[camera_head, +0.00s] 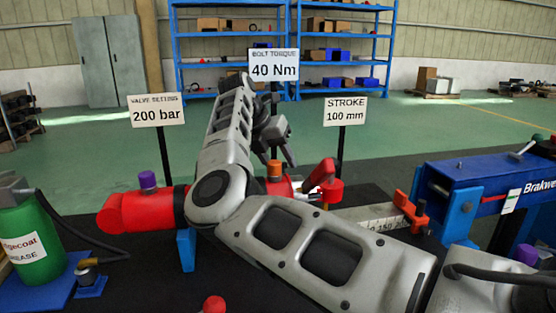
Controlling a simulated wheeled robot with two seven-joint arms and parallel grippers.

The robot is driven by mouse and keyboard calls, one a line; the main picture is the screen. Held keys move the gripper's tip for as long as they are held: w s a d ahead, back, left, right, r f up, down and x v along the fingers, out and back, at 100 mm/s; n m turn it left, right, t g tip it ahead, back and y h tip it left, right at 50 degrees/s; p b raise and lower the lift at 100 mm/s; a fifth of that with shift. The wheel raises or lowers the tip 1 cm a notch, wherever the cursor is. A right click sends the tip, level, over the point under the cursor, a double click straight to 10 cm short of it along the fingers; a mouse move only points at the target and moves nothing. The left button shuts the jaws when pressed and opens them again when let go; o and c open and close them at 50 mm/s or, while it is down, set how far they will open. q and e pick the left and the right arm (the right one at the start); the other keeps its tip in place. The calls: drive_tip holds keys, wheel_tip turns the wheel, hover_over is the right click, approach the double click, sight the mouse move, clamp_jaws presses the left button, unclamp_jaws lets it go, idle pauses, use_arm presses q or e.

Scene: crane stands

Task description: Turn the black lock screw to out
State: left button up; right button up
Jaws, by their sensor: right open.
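My right arm reaches in from the lower right, bends at an elbow in the middle and hides much of the bench. My right gripper (283,152) is open and empty, pointing down above an orange cap (274,169) on a red cylinder (140,210). I cannot tell whether it touches the cap. A red fitting (330,190) sits just right of the gripper, at the end of the cylinder. I cannot pick out the black lock screw with certainty; it may be hidden behind my arm or too small. My left gripper is not in view.
A green grease canister (28,240) stands at left with a black hose. A scale bar with an orange-red slider (408,210) lies right of the cylinder. A blue Brakwell device (480,175) is at far right. Signs (157,110) stand behind. Blue shelves (285,45) are far back.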

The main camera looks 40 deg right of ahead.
clamp_jaws()
